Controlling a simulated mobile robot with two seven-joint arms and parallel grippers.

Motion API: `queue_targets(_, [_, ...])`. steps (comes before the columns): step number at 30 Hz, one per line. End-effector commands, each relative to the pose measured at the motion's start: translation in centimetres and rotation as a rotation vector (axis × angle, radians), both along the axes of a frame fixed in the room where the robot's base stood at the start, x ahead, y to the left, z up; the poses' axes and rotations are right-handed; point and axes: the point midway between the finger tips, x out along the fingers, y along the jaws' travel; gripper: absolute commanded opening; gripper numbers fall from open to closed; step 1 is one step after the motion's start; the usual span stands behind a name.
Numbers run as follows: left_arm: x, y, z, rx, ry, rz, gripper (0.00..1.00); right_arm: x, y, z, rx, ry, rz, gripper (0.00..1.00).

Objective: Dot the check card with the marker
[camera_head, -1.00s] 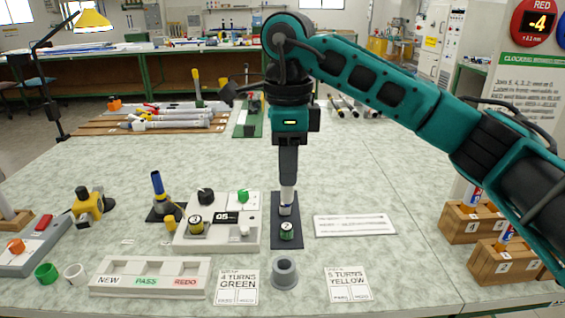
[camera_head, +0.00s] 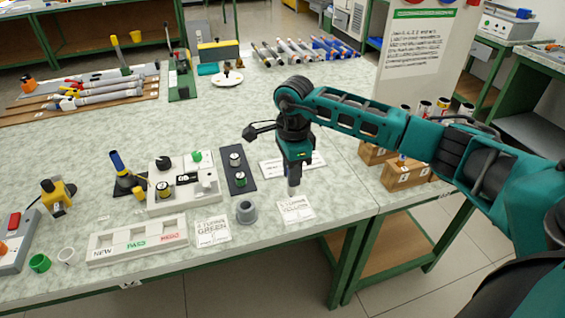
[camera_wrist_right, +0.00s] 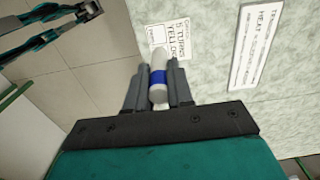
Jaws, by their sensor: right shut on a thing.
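My right gripper (camera_head: 294,177) is shut on a white marker (camera_head: 293,191) with a blue band. The marker points down above a white card (camera_head: 297,211) reading 5 turns yellow, near the table's front edge. In the right wrist view the gripper (camera_wrist_right: 160,73) has the marker (camera_wrist_right: 158,90) between its fingers. The marker's far end overlaps the edge of the card (camera_wrist_right: 181,42); I cannot tell if they touch. No dot can be made out on the card. A second card (camera_head: 212,233), reading 4 turns green, lies to the left.
A grey round holder (camera_head: 246,211) stands between the cards. A black mat (camera_head: 239,170) with two small cylinders, a white fixture (camera_head: 185,190) and a tray (camera_head: 137,243) labelled new, pass and redo lie left. Wooden blocks (camera_head: 407,175) stand right. A white sign (camera_head: 280,167) lies behind.

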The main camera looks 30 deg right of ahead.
Motion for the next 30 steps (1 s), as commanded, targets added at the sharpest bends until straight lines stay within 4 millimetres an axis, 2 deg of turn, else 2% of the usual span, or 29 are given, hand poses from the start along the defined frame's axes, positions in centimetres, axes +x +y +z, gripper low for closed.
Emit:
queue_targets(8, [-0.1, -0.3, -0.3, -0.004, 0.005, -0.002, 0.70, 0.0, 0.0, -2.2, 0.000, 0.003, -0.001, 0.00])
queue_targets(12, [-0.1, -0.3, -1.8, -0.005, 0.005, -0.003, 0.70, 0.0, 0.1, -4.1, 0.001, 0.001, -0.001, 0.00])
queue_targets(18, [-0.1, -0.4, -3.1, -0.004, 0.008, -0.003, 0.70, 0.0, 0.1, -6.1, 0.001, 0.001, -0.002, 0.00])
queue_targets(30, [-0.1, -0.4, -3.3, -0.005, 0.007, -0.004, 0.70, 0.0, 0.1, -6.5, 0.000, 0.000, -0.001, 0.00])
